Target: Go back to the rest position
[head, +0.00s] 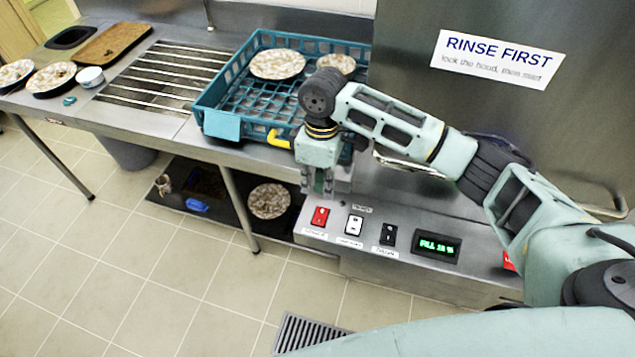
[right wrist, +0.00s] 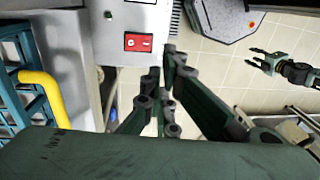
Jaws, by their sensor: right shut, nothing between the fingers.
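My right gripper (head: 318,190) hangs pointing down in front of the control panel, just above the red rocker switch (head: 320,216). In the right wrist view its fingertips (right wrist: 166,85) are close together with nothing between them. The red switch also shows there (right wrist: 138,42), to the left of the fingertips and apart from them. My left gripper (right wrist: 262,60) shows small in the right wrist view, over the tiled floor, its two fingers spread and empty. It is not in the head view.
A teal dish rack (head: 215,88) with plates and a yellow handle (head: 278,139) stands close beside my right gripper. The panel (head: 350,247) also has a white switch (head: 354,224), a black switch (head: 388,234) and a green-lit display (head: 437,246). Tiled floor (head: 130,270) lies open in front.

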